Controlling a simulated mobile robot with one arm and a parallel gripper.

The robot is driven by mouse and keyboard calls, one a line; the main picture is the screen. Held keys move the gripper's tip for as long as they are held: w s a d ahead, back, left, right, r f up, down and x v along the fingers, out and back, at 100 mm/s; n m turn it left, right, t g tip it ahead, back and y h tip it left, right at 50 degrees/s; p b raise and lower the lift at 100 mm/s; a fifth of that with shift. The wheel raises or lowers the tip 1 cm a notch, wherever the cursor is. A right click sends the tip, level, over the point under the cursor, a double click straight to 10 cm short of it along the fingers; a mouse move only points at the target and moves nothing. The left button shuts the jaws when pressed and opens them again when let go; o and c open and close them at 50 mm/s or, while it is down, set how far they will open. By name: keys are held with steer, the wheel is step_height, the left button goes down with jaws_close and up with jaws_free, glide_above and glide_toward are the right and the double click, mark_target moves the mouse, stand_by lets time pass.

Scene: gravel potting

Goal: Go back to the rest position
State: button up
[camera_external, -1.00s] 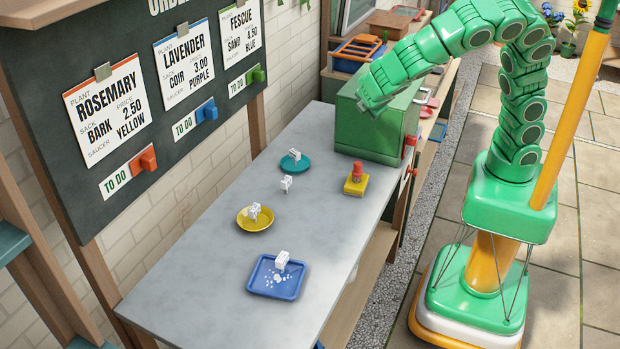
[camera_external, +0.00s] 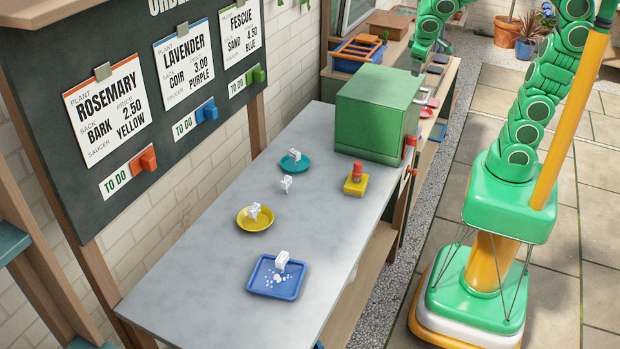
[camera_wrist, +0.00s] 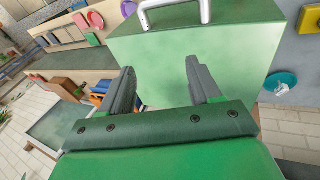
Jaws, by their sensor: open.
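My gripper (camera_wrist: 158,85) is open and empty in the wrist view, its two grey fingers apart in front of the green box (camera_wrist: 200,50). In the external view, my gripper (camera_external: 417,66) is small and partly hidden at the top, behind and above the back right of the green box (camera_external: 378,110). My green arm reaches up out of the picture at the top right. Nothing is between the fingers.
The grey table (camera_external: 200,255) holds a teal saucer (camera_external: 305,166), a yellow saucer (camera_external: 243,224), a blue tray (camera_external: 261,291) and a yellow block with a red knob (camera_external: 356,186). A blue crate (camera_external: 349,66) stands behind the box. The paved floor (camera_external: 580,290) at right is clear.

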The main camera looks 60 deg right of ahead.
steer(key=s+a+f+g+y, duration=0.1)
steer(key=s+a+f+y, duration=0.1)
steer(key=s, duration=0.7)
steer(key=s+a+f+g+y, duration=0.2)
steer(key=s+a, duration=0.1)
steer(key=s, duration=0.7)
steer(key=shift+f+n, duration=0.3)
steer(key=shift+f, duration=0.05)
